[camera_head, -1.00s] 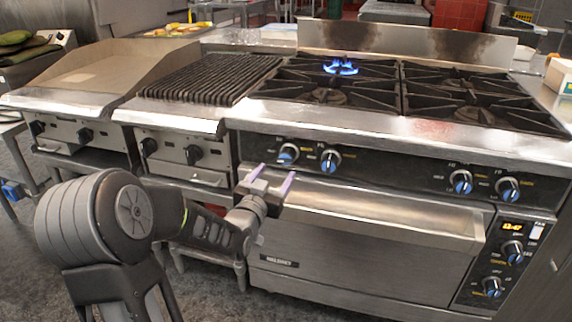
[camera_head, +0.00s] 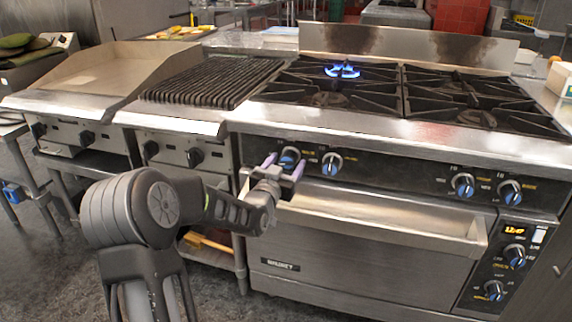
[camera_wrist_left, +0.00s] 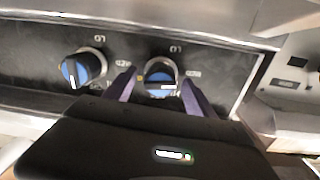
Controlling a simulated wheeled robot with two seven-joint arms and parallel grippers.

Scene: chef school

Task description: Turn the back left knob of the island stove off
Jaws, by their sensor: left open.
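The island stove (camera_head: 370,230) has a back left burner with a blue flame (camera_head: 342,70). Its leftmost blue-and-silver knob (camera_head: 289,157) is on the front panel, with a second knob (camera_head: 332,163) just to its right. My left gripper (camera_head: 284,166) is open in front of the leftmost knob, its purple fingers on either side of it. In the left wrist view, this knob (camera_wrist_left: 161,76) shows between the two fingers (camera_wrist_left: 158,92), and the other knob (camera_wrist_left: 83,68) is outside them, to the left. Contact with the knob cannot be told. My right gripper is out of view.
Two more burner knobs (camera_head: 463,185) are on the right of the panel, above the oven controls (camera_head: 514,256). The oven handle (camera_head: 380,222) juts out below the panel. A grill (camera_head: 210,80) and a griddle (camera_head: 95,77) stand to the left.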

